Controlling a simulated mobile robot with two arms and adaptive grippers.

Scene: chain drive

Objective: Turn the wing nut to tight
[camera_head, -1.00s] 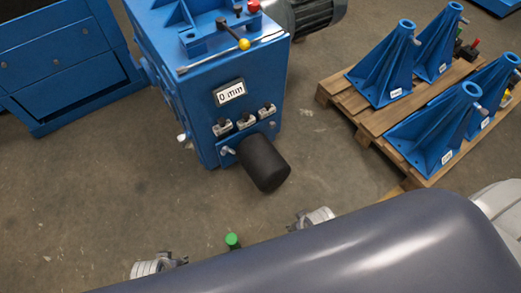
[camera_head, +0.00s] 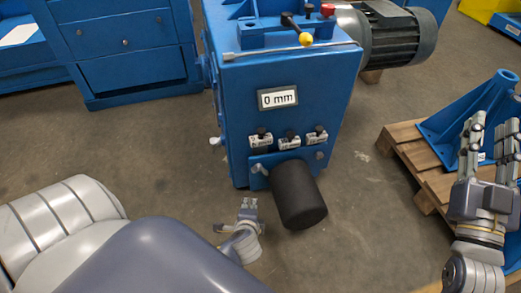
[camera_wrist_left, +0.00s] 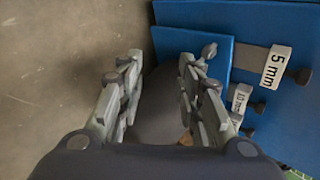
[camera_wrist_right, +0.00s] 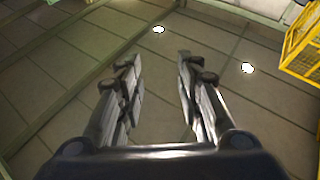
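The wing nut (camera_head: 258,168), a small silver piece, sits on the blue plate at the lower front of the blue machine, left of the black cylinder (camera_head: 300,196). My left gripper (camera_head: 248,203) is below and left of it, apart from it. In the left wrist view the left gripper (camera_wrist_left: 160,62) is open and empty, with the wing nut (camera_wrist_left: 208,51) just beyond the right finger's tip. Which way its wings are turned is too small to tell. My right gripper (camera_head: 493,122) is raised at the right, open and empty; the right wrist view (camera_wrist_right: 156,60) shows only the ceiling beyond it.
The blue machine (camera_head: 235,125) carries a "0 mm" sign (camera_head: 278,98) and several labelled blocks with black knobs above the cylinder. A wooden pallet (camera_head: 403,150) with a blue stand (camera_head: 450,125) is behind my right gripper. The floor (camera_head: 350,215) between is clear.

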